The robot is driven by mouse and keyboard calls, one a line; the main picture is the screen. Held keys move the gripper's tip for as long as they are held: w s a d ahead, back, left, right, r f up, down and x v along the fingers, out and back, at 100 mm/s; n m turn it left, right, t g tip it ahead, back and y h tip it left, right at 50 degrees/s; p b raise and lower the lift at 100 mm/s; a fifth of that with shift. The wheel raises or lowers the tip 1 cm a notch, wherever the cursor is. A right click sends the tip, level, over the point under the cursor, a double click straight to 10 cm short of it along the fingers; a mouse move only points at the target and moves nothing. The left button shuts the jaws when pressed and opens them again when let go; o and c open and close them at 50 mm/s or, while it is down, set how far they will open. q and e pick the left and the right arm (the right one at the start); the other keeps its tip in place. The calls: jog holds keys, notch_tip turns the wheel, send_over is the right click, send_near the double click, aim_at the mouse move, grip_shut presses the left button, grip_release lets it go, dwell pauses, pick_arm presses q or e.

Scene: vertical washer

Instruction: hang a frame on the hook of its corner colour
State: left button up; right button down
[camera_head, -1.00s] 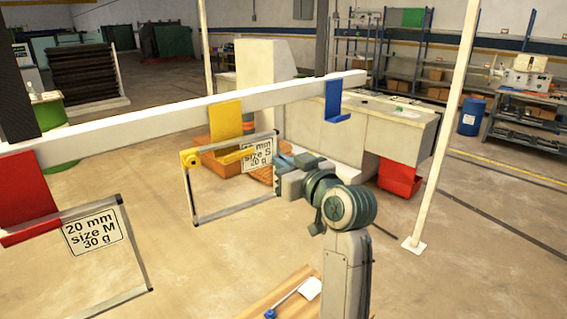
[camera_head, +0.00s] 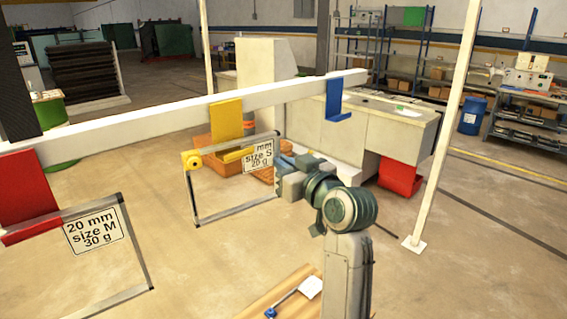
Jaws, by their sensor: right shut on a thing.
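My right gripper (camera_head: 284,172) is shut on the right side of a thin grey frame with a yellow upper-left corner (camera_head: 192,162). The frame carries a white label reading size S, 20 g (camera_head: 258,155). The yellow hook (camera_head: 226,118) hangs from the white beam; the frame's top bar crosses it in the picture, just above its lip. I cannot tell whether the bar rests in the hook. The red hook (camera_head: 27,190) is at the left, with a size M, 30 g frame (camera_head: 148,252) at it. The blue hook (camera_head: 334,102) is empty. My left gripper is out of view.
The white beam (camera_head: 290,92) runs across the view, with a white post (camera_head: 447,130) at the right. Below is a wooden surface (camera_head: 275,293) with a white-and-blue item (camera_head: 305,290).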

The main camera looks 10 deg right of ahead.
jog(key=shift+f+b, duration=0.35)
jog(key=shift+f, duration=0.4)
jog(key=c, duration=1.5)
grip_release()
jog(key=d+p+v, duration=0.1)
jog(key=p+v, duration=0.1)
jog(key=v, duration=0.8)
jog(key=shift+w+d+p, duration=0.25)
jog(key=shift+w+p, duration=0.1)
